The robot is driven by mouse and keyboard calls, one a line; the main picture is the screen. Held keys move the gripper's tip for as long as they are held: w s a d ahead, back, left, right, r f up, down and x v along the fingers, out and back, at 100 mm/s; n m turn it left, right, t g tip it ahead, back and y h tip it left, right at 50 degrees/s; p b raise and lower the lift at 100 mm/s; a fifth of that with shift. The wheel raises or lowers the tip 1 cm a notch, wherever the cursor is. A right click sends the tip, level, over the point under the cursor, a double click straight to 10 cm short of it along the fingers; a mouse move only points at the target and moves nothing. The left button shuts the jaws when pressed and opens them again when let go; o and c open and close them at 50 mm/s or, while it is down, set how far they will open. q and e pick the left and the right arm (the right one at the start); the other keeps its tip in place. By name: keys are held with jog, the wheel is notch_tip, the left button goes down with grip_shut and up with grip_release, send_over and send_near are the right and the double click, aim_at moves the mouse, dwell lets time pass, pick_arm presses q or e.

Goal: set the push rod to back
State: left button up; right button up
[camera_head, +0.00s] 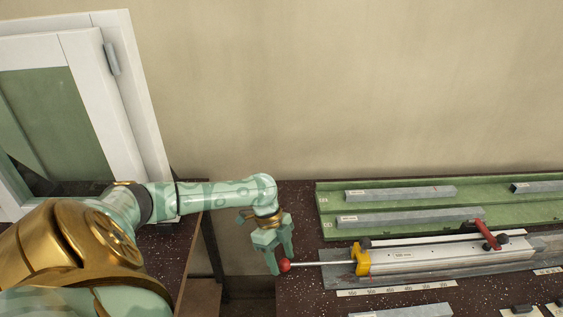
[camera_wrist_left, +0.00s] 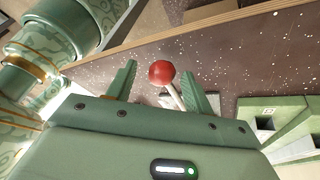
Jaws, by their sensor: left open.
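The push rod (camera_head: 322,263) is a thin pale rod that sticks out to the left from the yellow block (camera_head: 361,259) of the clamp. A red ball knob (camera_head: 285,266) sits on its left end. My left gripper (camera_head: 279,261) points down at the knob. In the left wrist view the red knob (camera_wrist_left: 161,73) lies between the two open green fingers (camera_wrist_left: 157,82), closer to the right one. I cannot tell whether a finger touches it. My right gripper is in neither view.
A grey profile lies in the clamp bed, with a red-handled lever (camera_head: 487,236) at its right. Behind it a green tray (camera_head: 332,228) holds several grey profiles. A scale strip (camera_head: 396,288) lies in front. A gap separates the speckled bench from the left table. A white window frame (camera_head: 130,100) stands at left.

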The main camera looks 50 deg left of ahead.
pick_arm(q)
jog(key=p+v, duration=0.2)
jog(key=v, duration=1.3)
jog(key=shift+r+p, duration=0.15)
jog(key=shift+p, duration=0.25)
